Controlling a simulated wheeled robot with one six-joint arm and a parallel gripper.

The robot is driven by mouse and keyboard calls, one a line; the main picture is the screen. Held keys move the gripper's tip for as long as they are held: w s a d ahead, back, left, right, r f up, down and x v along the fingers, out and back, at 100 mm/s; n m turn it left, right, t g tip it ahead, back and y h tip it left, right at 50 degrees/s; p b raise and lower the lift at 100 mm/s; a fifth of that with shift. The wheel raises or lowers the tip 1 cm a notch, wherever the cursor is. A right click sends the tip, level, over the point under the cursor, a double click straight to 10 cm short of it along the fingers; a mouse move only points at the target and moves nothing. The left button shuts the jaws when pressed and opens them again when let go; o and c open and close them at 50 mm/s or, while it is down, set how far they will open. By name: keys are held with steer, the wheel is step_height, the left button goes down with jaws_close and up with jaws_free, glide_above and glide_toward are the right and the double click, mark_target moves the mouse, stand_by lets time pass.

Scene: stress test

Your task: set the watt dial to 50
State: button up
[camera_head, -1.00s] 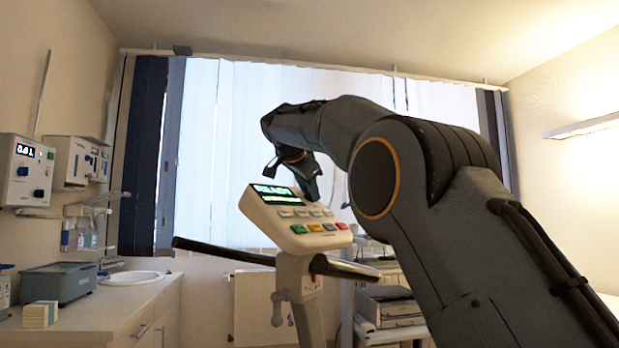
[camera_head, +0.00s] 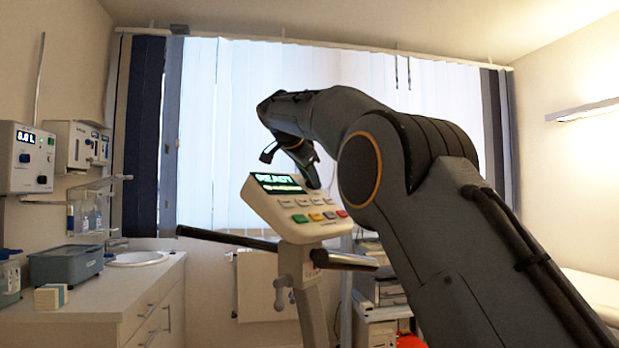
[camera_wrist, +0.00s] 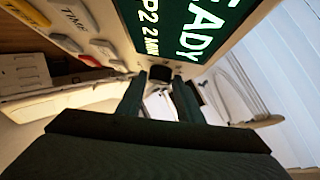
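The cream console (camera_head: 295,212) stands tilted on a post, with a lit green display (camera_head: 278,182) and coloured buttons below it. In the wrist view the display (camera_wrist: 205,25) shows part of "READY" and "P2 2 MIN". A small dark knob (camera_wrist: 160,73), possibly the watt dial, sits at the panel's edge; I cannot read a scale or its setting. My gripper (camera_wrist: 158,98) has its two dark fingers apart, with the knob in line with the gap; contact cannot be told. In the head view my gripper (camera_head: 291,156) hangs just above the console's top edge.
Dark handlebars (camera_head: 228,238) stick out on both sides below the console. A counter with a sink (camera_head: 137,259) and a grey bin (camera_head: 65,264) is at left. Wall devices (camera_head: 27,158) hang above it. A cart (camera_head: 385,290) stands behind the post.

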steer(key=shift+o, duration=1.4)
steer(key=b+v, duration=0.1)
steer(key=v, duration=0.6)
steer(key=shift+s+r, duration=0.2)
steer(key=shift+s, duration=0.1)
